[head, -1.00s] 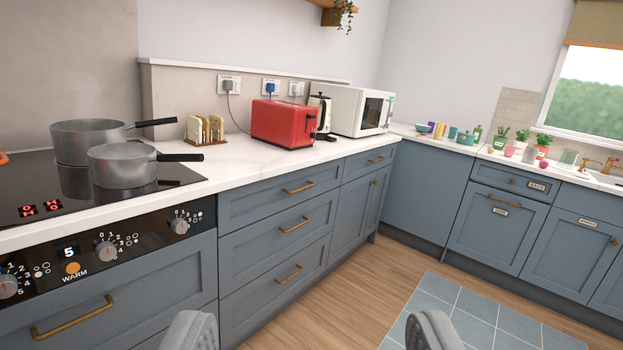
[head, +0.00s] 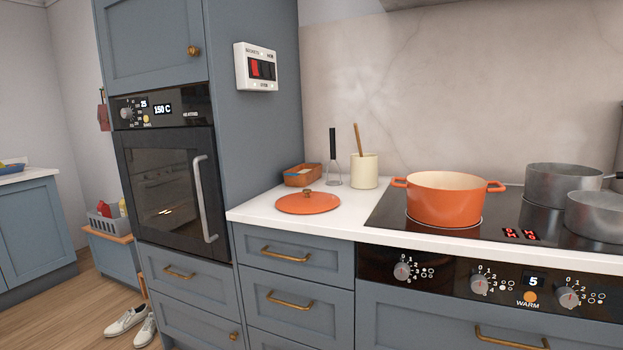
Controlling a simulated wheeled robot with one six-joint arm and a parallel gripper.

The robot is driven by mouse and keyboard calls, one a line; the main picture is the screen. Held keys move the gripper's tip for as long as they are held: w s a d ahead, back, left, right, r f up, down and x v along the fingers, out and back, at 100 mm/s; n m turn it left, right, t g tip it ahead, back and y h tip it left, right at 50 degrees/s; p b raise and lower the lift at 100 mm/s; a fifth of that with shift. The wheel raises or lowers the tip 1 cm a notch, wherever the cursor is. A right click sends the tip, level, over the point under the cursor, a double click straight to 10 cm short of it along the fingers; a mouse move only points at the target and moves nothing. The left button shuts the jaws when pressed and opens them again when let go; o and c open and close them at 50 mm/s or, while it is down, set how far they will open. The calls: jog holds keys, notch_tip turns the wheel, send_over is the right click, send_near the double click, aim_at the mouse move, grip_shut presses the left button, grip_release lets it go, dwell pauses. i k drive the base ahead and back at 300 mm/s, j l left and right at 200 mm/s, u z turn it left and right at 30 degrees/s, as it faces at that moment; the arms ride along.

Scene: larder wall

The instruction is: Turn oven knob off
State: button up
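The tall oven (head: 168,190) stands at the left of the view in a blue cabinet, with its door shut. Its round oven knob (head: 126,113) is on the black control strip above the door, at the strip's left end. The oven display (head: 162,109) beside it reads 150 C, and a small orange lamp (head: 146,119) is lit. The knob's exact pointer setting is too small to read. My gripper is not in view.
Hob knobs (head: 402,271) sit on a black panel at right, with a 5 display and a lit WARM lamp. An orange pot (head: 443,199) and grey pans stand on the hob. A red-switched wall panel (head: 256,67) is right of the oven. Shoes (head: 128,316) lie on the floor.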

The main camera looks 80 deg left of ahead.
aim_at(126, 113)
jog(key=u, duration=2.8)
